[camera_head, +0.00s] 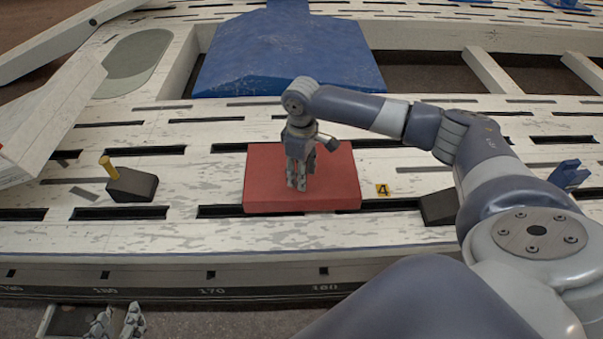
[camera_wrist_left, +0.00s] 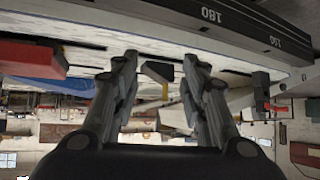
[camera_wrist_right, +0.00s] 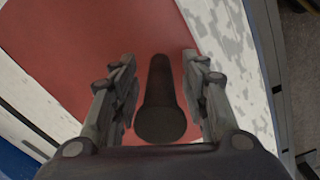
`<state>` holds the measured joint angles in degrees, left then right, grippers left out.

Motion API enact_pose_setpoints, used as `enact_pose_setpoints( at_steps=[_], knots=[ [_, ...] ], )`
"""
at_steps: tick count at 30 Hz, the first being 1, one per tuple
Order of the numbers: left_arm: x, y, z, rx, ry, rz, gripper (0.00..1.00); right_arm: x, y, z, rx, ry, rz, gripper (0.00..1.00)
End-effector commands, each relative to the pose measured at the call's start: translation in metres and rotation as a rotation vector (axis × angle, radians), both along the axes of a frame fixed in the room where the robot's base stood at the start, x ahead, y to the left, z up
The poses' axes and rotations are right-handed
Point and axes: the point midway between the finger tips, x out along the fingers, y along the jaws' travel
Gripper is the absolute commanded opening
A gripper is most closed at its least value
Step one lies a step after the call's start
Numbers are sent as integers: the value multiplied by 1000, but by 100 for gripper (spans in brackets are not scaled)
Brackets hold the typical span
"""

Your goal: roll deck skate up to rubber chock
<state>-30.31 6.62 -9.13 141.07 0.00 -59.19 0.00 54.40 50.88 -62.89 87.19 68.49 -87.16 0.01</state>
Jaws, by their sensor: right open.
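The deck skate appears to be the red slab (camera_head: 258,185) lying flat on the bench; it also shows in the right wrist view (camera_wrist_right: 70,50). A dark upright post (camera_wrist_right: 158,95) stands on it. My right gripper (camera_head: 299,180) points down over the slab, open, with the post between its fingers; contact is not clear. A dark wedge chock with a yellow peg (camera_head: 132,185) sits to the left, apart from the slab. Another dark wedge (camera_head: 438,207) sits to the right, partly behind my arm. My left gripper (camera_head: 115,322) is open and empty before the bench's front edge.
The slotted white bench (camera_head: 190,228) is clear between the slab and the left chock. A white beam (camera_head: 55,115) slants in at left.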

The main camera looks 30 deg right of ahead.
Motion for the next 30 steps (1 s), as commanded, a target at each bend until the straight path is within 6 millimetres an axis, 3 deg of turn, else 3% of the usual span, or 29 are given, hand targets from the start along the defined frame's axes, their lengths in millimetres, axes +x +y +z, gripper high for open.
enact_pose_setpoints(
  at_steps=[9, 14, 15, 24, 30],
  knots=[
    [2, -1, 2, -3, -11, -1, 40, 0, 0, -1, 0, 0, 0, 39],
    [2, -1, 2, -2, -10, 0, 40, 0, 0, -1, 0, 0, 0, 3],
    [2, -1, 2, -2, -10, 0, 40, 0, 0, -1, 0, 0, 0, 0],
    [-1, 0, 0, 2, 11, 0, 40, 0, 1, -1, 1, 1, 0, 0],
    [-31, 11, -20, 37, 168, 12, 40, 2, 5, 1, 3, 2, 1, 0]
  ],
)
